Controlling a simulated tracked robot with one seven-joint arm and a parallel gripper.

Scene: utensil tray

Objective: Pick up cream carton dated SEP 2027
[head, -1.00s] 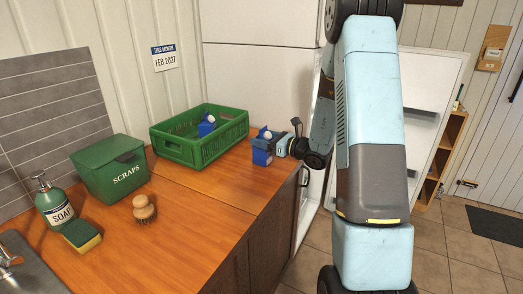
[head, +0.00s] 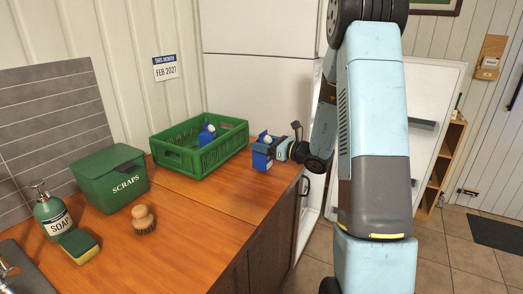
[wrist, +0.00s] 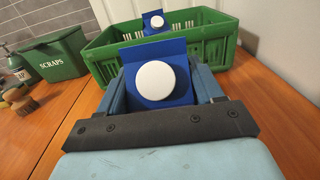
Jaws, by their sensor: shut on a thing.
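A blue carton with a white round cap (head: 262,154) is between the fingers of my gripper (head: 271,150), at the right end of the wooden counter. In the wrist view the held carton (wrist: 158,80) fills the space between both fingers, with its cap facing the camera. I cannot read any date on it. A second blue carton with a white cap (head: 207,134) sits inside the green crate (head: 185,162). It also shows in the wrist view (wrist: 154,24), and its date is not readable either. I cannot tell whether the held carton touches the counter.
A green SCRAPS bin (head: 112,180), a soap bottle (head: 52,212), a sponge (head: 79,245) and a round brush (head: 143,219) stand on the counter's left part. A wall sign (head: 165,67) reads FEB 2027. The counter's front middle is clear.

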